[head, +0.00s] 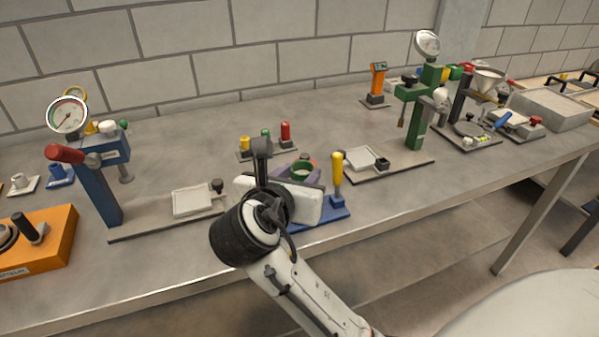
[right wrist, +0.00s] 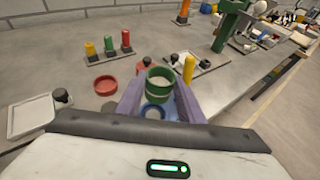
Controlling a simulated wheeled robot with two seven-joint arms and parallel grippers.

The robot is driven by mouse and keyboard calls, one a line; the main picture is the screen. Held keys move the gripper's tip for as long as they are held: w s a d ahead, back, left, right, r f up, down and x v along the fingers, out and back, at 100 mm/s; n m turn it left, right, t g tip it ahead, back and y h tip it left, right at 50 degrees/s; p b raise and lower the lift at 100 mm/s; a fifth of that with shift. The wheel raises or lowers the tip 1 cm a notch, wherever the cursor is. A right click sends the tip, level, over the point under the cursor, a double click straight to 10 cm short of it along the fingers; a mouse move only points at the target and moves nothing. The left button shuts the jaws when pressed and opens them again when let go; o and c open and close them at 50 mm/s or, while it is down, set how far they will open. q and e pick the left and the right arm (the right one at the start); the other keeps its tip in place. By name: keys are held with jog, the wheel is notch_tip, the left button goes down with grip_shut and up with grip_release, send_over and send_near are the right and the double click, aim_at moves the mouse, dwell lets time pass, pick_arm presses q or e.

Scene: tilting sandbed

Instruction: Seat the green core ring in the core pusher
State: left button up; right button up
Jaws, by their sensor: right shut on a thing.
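The green core ring (right wrist: 160,86) is upright between the two purple fingers of my right gripper (right wrist: 160,98), which is shut on it. The ring also shows in the head view (head: 303,173), partly hidden by my wrist. The core pusher has a blue base (head: 328,212) and a yellow handle (head: 338,168). In the right wrist view its base (right wrist: 155,123) lies under and in front of the ring, with a pale round part, and the yellow handle (right wrist: 188,69) stands to the right. I cannot tell whether the ring touches the pusher. My left gripper is out of view.
A red ring (right wrist: 105,85) lies left of my fingers. A rack with yellow, green and red plugs (right wrist: 108,45) stands behind. A blue gauge press (head: 97,180) is at the left, a green press (head: 418,110) at the right. The bench's front edge runs close by.

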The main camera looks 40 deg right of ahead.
jog(key=shift+f+b, duration=0.5)
jog(key=shift+f, duration=3.65)
dwell(1.5)
jog(key=o, duration=1.1)
jog(key=shift+o, duration=0.2)
notch_tip(320, 180, up, 10)
jog(key=shift+r+p, duration=0.1)
jog(key=shift+p, duration=0.55)
